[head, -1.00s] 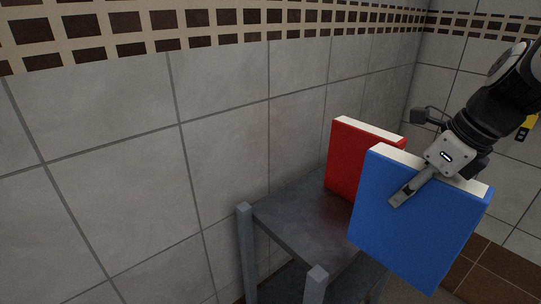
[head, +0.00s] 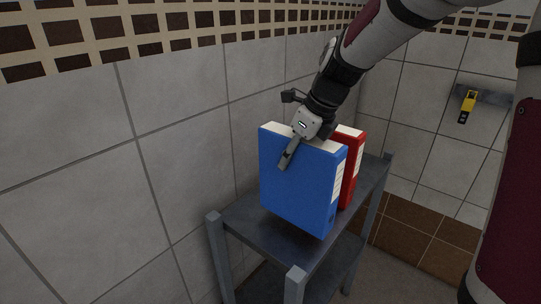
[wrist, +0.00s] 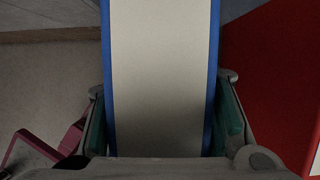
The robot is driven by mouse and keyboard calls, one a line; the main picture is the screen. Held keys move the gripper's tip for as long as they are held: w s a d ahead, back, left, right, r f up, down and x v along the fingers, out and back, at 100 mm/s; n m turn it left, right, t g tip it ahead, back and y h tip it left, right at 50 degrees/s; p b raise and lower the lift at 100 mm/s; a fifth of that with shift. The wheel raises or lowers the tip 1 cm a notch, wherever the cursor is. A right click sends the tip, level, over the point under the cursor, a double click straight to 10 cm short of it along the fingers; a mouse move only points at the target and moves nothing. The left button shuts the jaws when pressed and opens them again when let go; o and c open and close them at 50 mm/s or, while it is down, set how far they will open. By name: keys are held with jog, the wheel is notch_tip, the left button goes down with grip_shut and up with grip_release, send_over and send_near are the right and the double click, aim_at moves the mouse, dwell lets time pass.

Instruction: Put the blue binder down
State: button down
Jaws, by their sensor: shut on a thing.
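The blue binder (head: 300,185) is upright in front of the red binder, over the top of the grey metal shelf (head: 245,222). My gripper (head: 290,150) is shut on its upper edge, with one finger on the near blue face. In the wrist view the blue binder (wrist: 161,80) fills the middle, its pale edge between my two fingers. The red binder (head: 352,170) stands on the shelf behind it, partly hidden; it also shows at right in the wrist view (wrist: 270,80). I cannot tell whether the blue binder's bottom touches the shelf.
The shelf has raised corner posts (head: 295,285) and a lower level (head: 265,283). A tiled wall (head: 170,130) runs along its left. A yellow and black tool (head: 467,106) hangs on the far wall. The shelf's near left part is bare.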

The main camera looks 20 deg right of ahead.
jog(key=shift+p+x, duration=0.45)
jog(key=shift+x, duration=1.5)
jog(key=shift+f, duration=0.15)
jog(key=c, duration=0.8)
grip_release()
